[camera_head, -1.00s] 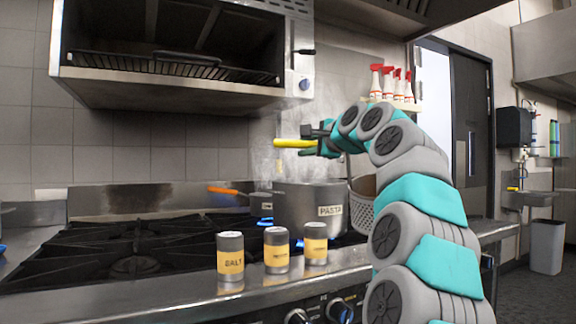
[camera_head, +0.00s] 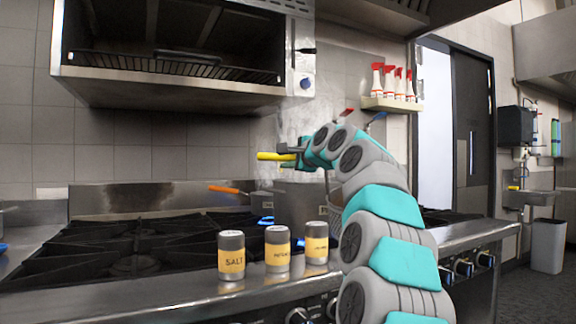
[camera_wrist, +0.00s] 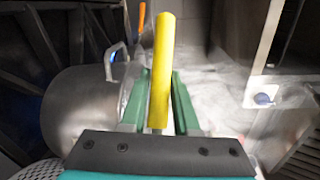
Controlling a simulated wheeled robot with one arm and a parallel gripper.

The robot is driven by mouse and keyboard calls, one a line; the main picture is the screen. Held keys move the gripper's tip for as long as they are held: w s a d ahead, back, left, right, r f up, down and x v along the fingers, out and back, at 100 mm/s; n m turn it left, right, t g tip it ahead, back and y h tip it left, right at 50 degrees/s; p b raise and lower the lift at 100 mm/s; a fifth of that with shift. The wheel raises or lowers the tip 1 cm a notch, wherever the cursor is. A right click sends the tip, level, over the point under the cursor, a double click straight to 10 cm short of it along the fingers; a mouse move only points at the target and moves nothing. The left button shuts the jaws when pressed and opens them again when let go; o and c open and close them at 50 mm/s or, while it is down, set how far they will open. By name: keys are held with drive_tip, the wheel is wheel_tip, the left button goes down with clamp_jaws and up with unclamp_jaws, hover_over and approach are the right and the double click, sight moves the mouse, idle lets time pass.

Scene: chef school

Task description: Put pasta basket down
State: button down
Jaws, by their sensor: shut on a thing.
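My gripper (camera_head: 298,157) is shut on a yellow handle (camera_head: 272,156), raised above the stove. In the wrist view the yellow handle (camera_wrist: 161,70) stands between the green fingers (camera_wrist: 158,100). The perforated metal pasta basket (camera_head: 334,206) is mostly hidden behind my arm, to the right of the pot; a bit of its mesh (camera_wrist: 12,168) shows in the wrist view's lower left corner. The join between handle and basket is hidden. The grey pasta pot (camera_head: 294,205) stands on the stove, partly hidden by my arm, and also shows in the wrist view (camera_wrist: 80,112).
A salt shaker (camera_head: 231,256) and two similar shakers (camera_head: 277,250) (camera_head: 316,243) stand on the stove's front edge. An orange handle (camera_head: 224,190) sticks out left of the pot. A grill oven (camera_head: 180,88) hangs above. Steam rises behind my gripper.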

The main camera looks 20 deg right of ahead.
drive_tip(key=shift+f, duration=0.3)
drive_tip(key=shift+f, duration=0.65)
drive_tip(key=c, duration=0.7)
unclamp_jaws()
drive_tip(key=shift+o, duration=0.2)
drive_tip(key=shift+r, duration=0.15)
drive_tip(key=shift+r, duration=0.55)
drive_tip(key=shift+s, duration=0.9)
drive_tip(key=s+r+b, duration=0.1)
drive_tip(key=s, duration=0.9)
drive_tip(key=shift+d, duration=0.2)
